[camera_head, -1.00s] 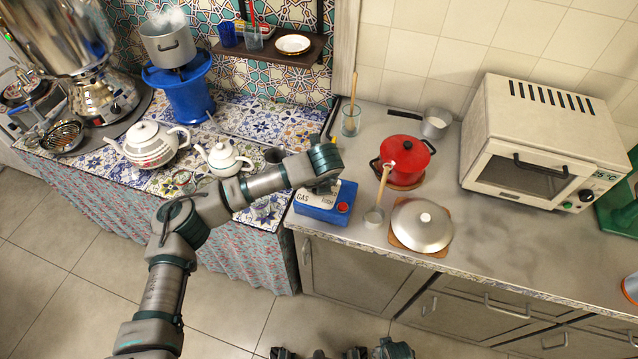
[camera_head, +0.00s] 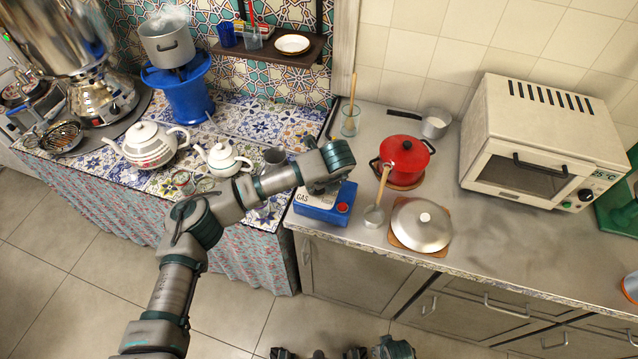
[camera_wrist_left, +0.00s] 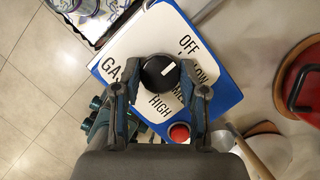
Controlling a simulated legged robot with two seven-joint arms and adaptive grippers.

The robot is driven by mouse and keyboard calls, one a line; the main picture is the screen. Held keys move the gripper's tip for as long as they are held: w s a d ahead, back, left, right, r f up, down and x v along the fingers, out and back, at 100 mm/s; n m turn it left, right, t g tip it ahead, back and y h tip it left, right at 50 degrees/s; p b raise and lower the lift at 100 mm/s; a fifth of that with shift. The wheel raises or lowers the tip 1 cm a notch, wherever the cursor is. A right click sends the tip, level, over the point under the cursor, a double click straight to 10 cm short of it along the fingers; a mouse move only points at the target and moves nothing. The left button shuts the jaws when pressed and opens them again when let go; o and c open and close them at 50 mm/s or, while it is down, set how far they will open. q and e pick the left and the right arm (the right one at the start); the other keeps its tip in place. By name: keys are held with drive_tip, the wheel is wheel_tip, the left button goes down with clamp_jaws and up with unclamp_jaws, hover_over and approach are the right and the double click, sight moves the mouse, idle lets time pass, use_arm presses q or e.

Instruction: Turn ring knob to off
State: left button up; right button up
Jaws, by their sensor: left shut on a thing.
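A blue box with a white top marked GAS (camera_head: 322,208) stands at the front left of the steel counter. In the left wrist view its panel (camera_wrist_left: 138,41) carries a round black knob (camera_wrist_left: 153,80) with a white pointer line. The line points up and right, toward the OFF label. LOW, a partly covered label and HIGH run around the knob, and a red button (camera_wrist_left: 179,132) is below. My left gripper (camera_wrist_left: 160,72) is over the box with one finger on each side of the knob, shut on it. In the head view my arm hides the knob and fingertips.
A red pot (camera_head: 408,156), a ladle (camera_head: 374,214) and a lid on a wooden board (camera_head: 421,226) are right of the box. A white oven (camera_head: 540,140) stands farther right.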

use_arm(q)
drive_tip(key=shift+s+f, duration=0.1)
drive_tip(key=shift+f, duration=0.1)
drive_tip(key=o, duration=1.1)
drive_tip(key=shift+o, duration=0.2)
drive_tip(key=shift+d+r, duration=0.1)
drive_tip(key=shift+r, duration=0.25)
drive_tip(key=v, duration=1.1)
drive_tip(key=shift+r, duration=0.2)
drive_tip(key=shift+d, duration=0.1)
